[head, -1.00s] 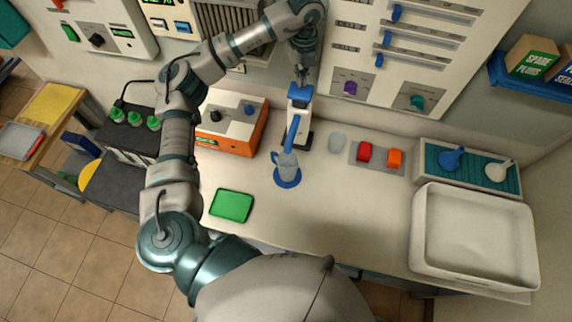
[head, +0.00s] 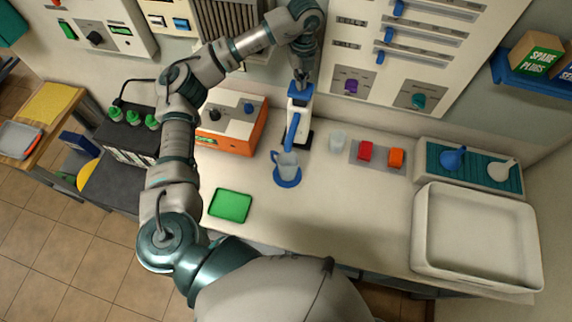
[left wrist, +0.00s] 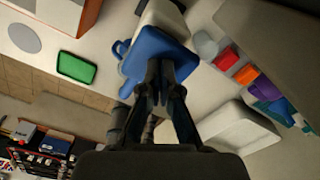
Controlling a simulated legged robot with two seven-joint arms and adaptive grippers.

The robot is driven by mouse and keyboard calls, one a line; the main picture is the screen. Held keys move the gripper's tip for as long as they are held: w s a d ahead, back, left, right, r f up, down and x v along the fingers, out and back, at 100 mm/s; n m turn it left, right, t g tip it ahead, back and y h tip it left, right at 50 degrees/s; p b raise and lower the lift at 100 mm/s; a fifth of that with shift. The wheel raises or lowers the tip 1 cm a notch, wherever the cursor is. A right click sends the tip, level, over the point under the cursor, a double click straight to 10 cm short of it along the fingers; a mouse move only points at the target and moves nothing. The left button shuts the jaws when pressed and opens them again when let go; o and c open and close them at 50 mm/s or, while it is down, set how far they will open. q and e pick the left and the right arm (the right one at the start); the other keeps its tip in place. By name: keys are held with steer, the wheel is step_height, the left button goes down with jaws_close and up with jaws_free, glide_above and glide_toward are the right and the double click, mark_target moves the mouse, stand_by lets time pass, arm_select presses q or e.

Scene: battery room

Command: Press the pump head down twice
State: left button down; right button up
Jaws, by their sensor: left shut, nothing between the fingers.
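The pump bottle (head: 297,117) is white with a blue pump head (head: 300,90) and a blue spout that slopes toward the front. It stands upright against the back of the bench. My left gripper (head: 301,80) points down with shut, empty fingers at the top of the pump head. In the left wrist view the shut fingertips (left wrist: 158,95) overlap the blue pump head (left wrist: 155,52); whether they touch it I cannot tell. My right gripper is not in view.
An orange-sided box with knobs (head: 229,122) stands left of the pump, and a control panel (head: 410,50) rises behind. A clear glass (head: 337,141), a red block (head: 366,150) and an orange block (head: 396,157) stand to the right. A white tray (head: 424,238) fills the right end.

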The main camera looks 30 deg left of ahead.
arm_select(q)
steer(key=shift+f+b, duration=0.9)
steer(key=shift+f, duration=1)
steer(key=shift+r, duration=0.1)
steer(key=shift+r+p, duration=2.35)
steer(key=shift+r, duration=0.7)
step_height(320, 180, up, 6)
steer(key=p, duration=0.4)
steer(key=shift+s+f, duration=0.1)
